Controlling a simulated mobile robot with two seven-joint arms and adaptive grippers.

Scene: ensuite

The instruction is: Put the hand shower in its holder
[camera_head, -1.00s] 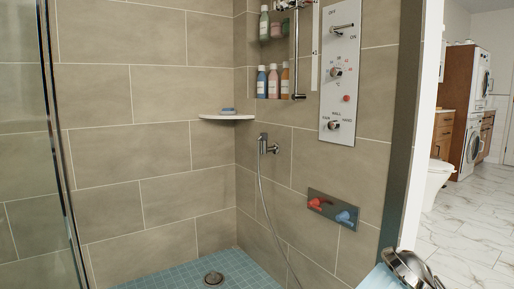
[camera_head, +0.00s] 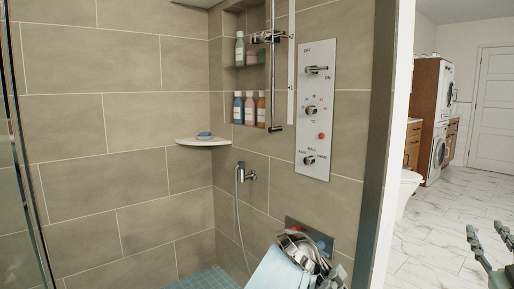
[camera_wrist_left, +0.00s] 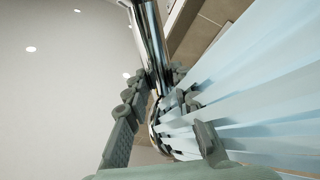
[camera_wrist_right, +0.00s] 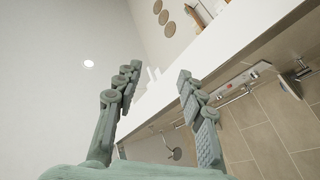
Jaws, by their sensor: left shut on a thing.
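The chrome hand shower (camera_head: 298,247) is low in the head view, in front of the shower wall. Pale blue water jets (camera_head: 268,270) come from its head. My left gripper (camera_head: 326,268) is beside it, and the left wrist view shows the fingers closed around the chrome body (camera_wrist_left: 150,45), with jets running right. The contact is partly hidden by the jets. A slider bracket (camera_head: 268,38), apparently the holder, sits on the chrome rail (camera_head: 276,85), up and left of the hand shower. My right gripper (camera_head: 487,255) is open and empty at the right edge.
A control panel (camera_head: 318,110) is on the tiled wall, right of the rail. A niche with bottles (camera_head: 249,108) is behind the rail. The hose (camera_head: 240,222) hangs from a wall outlet (camera_head: 243,173). A corner shelf (camera_head: 203,142) and the wall's edge (camera_head: 375,150) stand nearby.

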